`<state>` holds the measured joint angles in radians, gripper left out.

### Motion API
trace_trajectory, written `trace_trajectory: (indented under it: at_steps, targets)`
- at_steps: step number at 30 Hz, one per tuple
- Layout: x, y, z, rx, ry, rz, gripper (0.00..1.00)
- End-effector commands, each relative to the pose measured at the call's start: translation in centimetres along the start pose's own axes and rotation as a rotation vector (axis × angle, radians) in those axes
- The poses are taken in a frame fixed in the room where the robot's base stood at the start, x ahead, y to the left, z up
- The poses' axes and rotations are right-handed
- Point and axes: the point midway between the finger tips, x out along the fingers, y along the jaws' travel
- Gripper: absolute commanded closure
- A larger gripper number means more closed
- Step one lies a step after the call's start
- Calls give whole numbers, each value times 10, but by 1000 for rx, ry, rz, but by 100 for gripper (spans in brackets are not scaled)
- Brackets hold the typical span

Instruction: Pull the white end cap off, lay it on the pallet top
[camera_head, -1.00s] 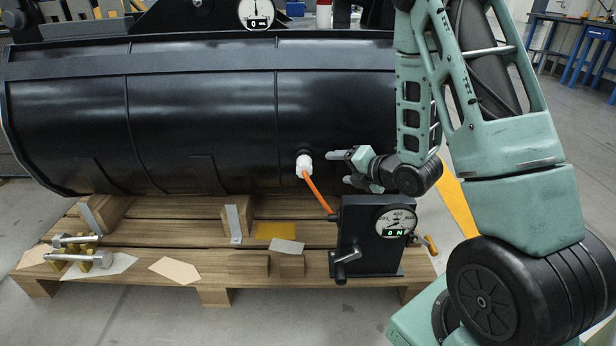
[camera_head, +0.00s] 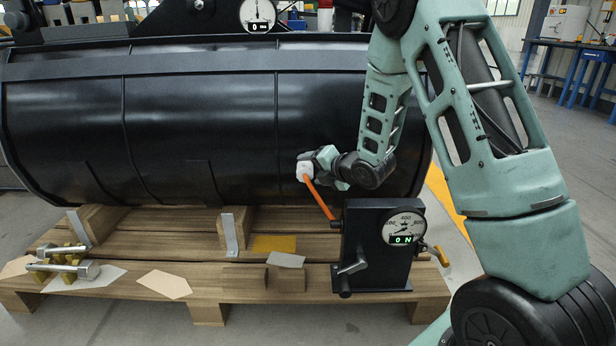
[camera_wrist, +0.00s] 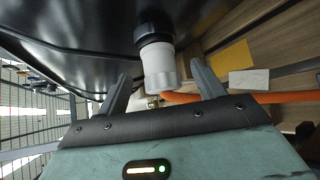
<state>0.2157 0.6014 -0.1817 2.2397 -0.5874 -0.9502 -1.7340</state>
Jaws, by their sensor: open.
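The white end cap (camera_head: 304,170) sits on a fitting on the side of the black drum, with an orange hose (camera_head: 319,198) running down from beside it. In the wrist view the cap (camera_wrist: 159,70) is a pale cylinder on a black collar, between the two fingers of my gripper (camera_wrist: 160,92). The fingers are open, one on each side, with visible gaps to the cap. The pallet top (camera_head: 190,257) lies below the drum.
A black gauge box (camera_head: 376,250) with a crank stands on the pallet's right end, below my arm. Metal fittings (camera_head: 62,263) on yellow holders lie at the left. Pale cards and a yellow patch (camera_head: 274,243) mark the boards. Bare wood shows between them.

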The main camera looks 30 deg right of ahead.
Motion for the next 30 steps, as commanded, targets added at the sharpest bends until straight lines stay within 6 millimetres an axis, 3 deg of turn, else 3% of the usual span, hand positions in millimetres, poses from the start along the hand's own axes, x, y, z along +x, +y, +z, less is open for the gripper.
trace_trajectory:
  at_steps: [6, 17, 18, 23, 25, 26, 28, 30]
  targets:
    - [24, -1, -1, 0, 0, 1, 32]
    - [29, 0, 0, 1, 0, 0, 32]
    - [29, 0, 0, 0, 0, 0, 35]
    - [29, 0, 0, 0, 0, 0, 79]
    - [29, 0, 0, 0, 0, 1, 81]
    - [28, 0, 0, 0, 0, 1, 66]
    - [28, 0, 0, 0, 0, 1, 85]
    - [28, 0, 0, 0, 0, 1, 85]
